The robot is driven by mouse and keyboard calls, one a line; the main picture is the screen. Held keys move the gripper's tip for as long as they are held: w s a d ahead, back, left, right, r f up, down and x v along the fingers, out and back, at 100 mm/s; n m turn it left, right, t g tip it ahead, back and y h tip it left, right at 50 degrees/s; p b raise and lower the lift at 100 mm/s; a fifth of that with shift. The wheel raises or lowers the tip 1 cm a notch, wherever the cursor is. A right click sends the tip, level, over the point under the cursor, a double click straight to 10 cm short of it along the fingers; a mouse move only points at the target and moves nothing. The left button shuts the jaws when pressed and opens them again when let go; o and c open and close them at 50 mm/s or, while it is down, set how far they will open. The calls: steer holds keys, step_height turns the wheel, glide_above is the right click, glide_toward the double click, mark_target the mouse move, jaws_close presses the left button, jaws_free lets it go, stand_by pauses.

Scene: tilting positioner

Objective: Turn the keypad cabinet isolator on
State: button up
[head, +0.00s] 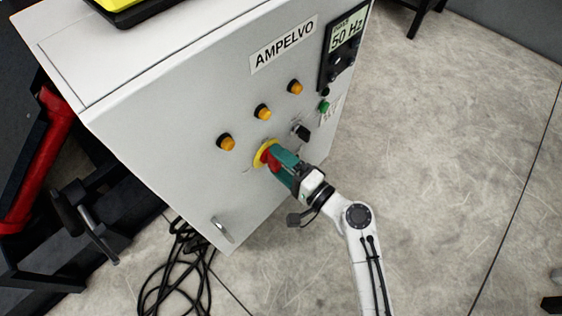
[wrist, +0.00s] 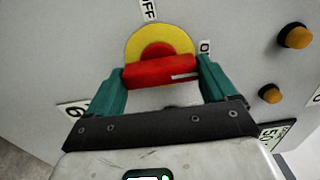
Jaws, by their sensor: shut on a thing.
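The isolator is a red bar handle (wrist: 160,72) on a round yellow plate (wrist: 133,42), on the front of the grey AMPELVO cabinet. My gripper (wrist: 161,80) is shut on the handle, with one green finger at each end of it. In the wrist view the handle lies nearly level, with a white mark at its right end. An OFF label (wrist: 148,10) is above the plate; another label (wrist: 205,47), partly hidden by the right finger, is at its right. In the head view the yellow plate (head: 258,160) shows behind my gripper (head: 276,160).
Amber lamps (head: 263,112) sit above the isolator, and a black knob (head: 301,132) is to its right. A display reading 50 Hz (head: 345,35) is at the upper right. A door handle (head: 222,230) is lower left. Black cable (head: 180,270) lies on the floor; floor to the right is clear.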

steer(key=o, duration=0.8)
steer(key=shift+w, duration=0.15)
steer(key=shift+o, duration=0.2)
steer(key=v, duration=1)
steer(key=shift+s+d, duration=0.3)
